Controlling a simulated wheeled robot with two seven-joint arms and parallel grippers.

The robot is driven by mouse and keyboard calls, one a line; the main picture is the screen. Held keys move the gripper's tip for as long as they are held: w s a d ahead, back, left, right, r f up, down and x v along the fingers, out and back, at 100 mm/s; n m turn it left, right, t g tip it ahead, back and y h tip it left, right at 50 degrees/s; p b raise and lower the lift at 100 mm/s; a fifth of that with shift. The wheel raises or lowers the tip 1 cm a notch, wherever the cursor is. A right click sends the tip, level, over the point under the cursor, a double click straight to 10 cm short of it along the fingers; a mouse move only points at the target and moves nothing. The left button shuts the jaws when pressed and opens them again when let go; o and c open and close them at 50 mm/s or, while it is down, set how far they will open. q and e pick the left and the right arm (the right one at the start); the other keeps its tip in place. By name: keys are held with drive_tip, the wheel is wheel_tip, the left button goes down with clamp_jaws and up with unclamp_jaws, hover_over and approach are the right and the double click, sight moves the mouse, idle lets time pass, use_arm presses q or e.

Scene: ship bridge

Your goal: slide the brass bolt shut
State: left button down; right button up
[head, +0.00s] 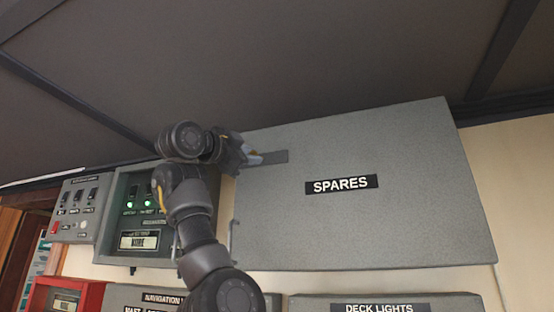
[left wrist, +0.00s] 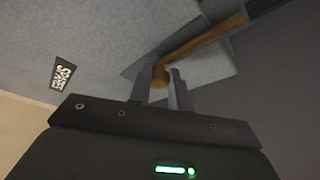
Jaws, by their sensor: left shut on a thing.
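The brass bolt (left wrist: 205,38) shows in the left wrist view as a slanting rod with a round knob at its lower end. My left gripper (left wrist: 160,82) has its two fingertips around the knob and is shut on it. In the head view my left gripper (head: 256,158) is at the left edge of the grey SPARES locker door (head: 400,220), at a darker grey strip (head: 279,157). The arm and gripper hide most of the bolt there, and I cannot tell how far it is slid. My right gripper is not in view.
Left of the door are a panel with green lights (head: 130,205) and a switch box (head: 78,207). A grey handle (head: 234,242) is at the door's lower left. A DECK LIGHTS panel (head: 385,303) and a red box (head: 65,298) are below. The dark ceiling is close above.

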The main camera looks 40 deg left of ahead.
use_arm(q)
drive_tip(key=c, duration=1.7)
unclamp_jaws()
drive_tip(key=o, duration=0.4)
drive_tip(key=shift+s+a, duration=0.25)
drive_tip(key=shift+d, duration=0.1)
